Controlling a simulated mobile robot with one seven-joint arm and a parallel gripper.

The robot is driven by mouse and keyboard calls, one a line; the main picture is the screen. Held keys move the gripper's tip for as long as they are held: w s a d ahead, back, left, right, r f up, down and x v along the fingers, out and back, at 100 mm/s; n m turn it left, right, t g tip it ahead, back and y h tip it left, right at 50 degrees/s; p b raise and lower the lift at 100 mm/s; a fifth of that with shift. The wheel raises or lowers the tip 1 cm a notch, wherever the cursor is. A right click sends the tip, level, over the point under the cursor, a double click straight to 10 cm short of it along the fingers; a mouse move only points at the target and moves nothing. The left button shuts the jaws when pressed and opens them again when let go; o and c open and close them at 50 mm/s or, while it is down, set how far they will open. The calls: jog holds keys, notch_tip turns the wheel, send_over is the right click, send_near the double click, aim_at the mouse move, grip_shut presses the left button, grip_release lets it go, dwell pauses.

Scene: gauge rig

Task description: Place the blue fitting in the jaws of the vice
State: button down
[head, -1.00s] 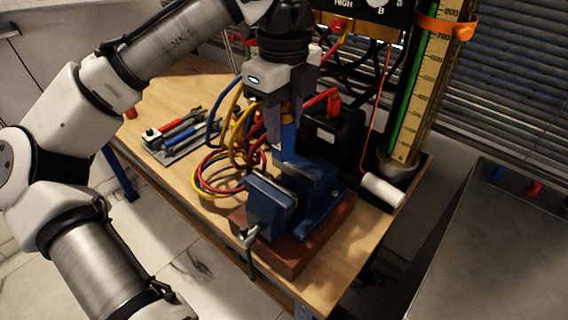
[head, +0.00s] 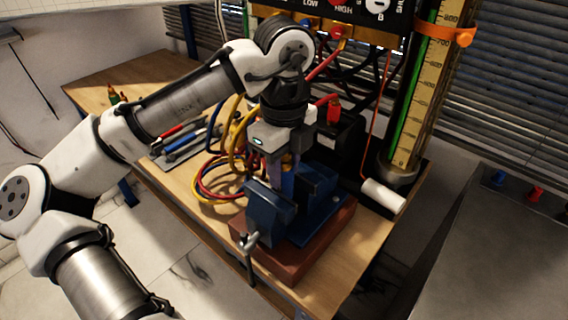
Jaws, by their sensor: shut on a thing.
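The blue vice (head: 268,213) stands on a red-brown block at the table's front corner. Its front jaw is at the left and its rear jaw at the right, with a gap between them. My gripper (head: 285,167) points down right over this gap. It is shut on the blue fitting (head: 288,183), which is upright with its lower part down between the jaws. The front jaw hides the fitting's bottom end, so I cannot tell whether it touches the vice.
Red, yellow and blue hoses (head: 213,180) coil left of the vice. Tools (head: 180,143) lie behind them. A black box (head: 338,140) stands close behind the vice. A white cylinder (head: 383,195) and a tall gauge column (head: 418,95) are at the right.

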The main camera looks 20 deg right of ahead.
jog(key=shift+f, duration=0.4)
jog(key=shift+s+f, duration=0.1)
jog(key=c, duration=1)
grip_release()
jog(key=shift+s+f, duration=0.1)
jog(key=shift+f, duration=0.1)
jog(key=shift+r, duration=0.1)
notch_tip(320, 180, up, 12)
jog(key=shift+w+r, duration=0.2)
jog(key=shift+r, duration=0.55)
